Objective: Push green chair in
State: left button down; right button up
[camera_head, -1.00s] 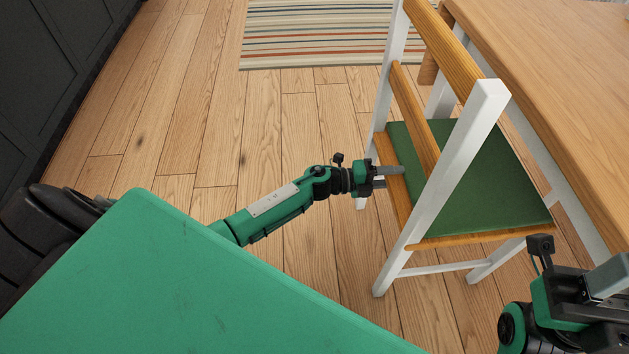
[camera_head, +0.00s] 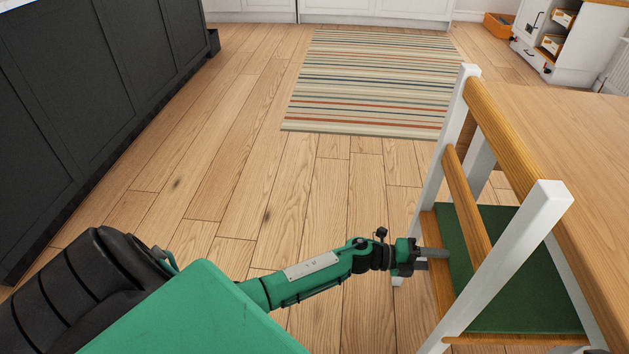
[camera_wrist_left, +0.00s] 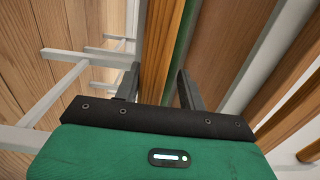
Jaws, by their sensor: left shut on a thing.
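The green chair has white posts, wooden back slats and a green seat (camera_head: 535,300). It stands at the right of the head view, its seat partly under the wooden table (camera_head: 565,135). My left gripper (camera_head: 432,258) reaches it from the left, behind the backrest at seat height. It is shut on the wooden rear edge of the seat (camera_head: 441,285). In the left wrist view, the two fingers (camera_wrist_left: 160,88) lie on either side of this wooden edge (camera_wrist_left: 155,60), with a strip of green beside it. My right gripper is not visible.
A striped rug (camera_head: 375,80) lies ahead on the wood floor. Dark cabinets (camera_head: 90,100) line the left side. A white shelf unit (camera_head: 560,45) and an orange box (camera_head: 499,25) stand at the back right. The floor between cabinets and chair is clear.

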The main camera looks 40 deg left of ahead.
pick_arm(q)
jog(key=shift+s+f, duration=0.25)
jog(key=shift+f, duration=0.1)
jog(key=c, duration=0.8)
grip_release()
jog(key=shift+a+r, duration=0.1)
jog(key=shift+o, duration=0.6)
jog(key=shift+w+r, duration=0.1)
jog(key=shift+r, duration=0.1)
jog(key=shift+a, duration=0.1)
jog(key=shift+a, duration=0.25)
jog(key=p+v, duration=0.1)
jog(key=v, duration=1)
jog(key=shift+s, duration=0.2)
jog(key=shift+a+r, duration=0.1)
jog(key=shift+a, duration=0.05)
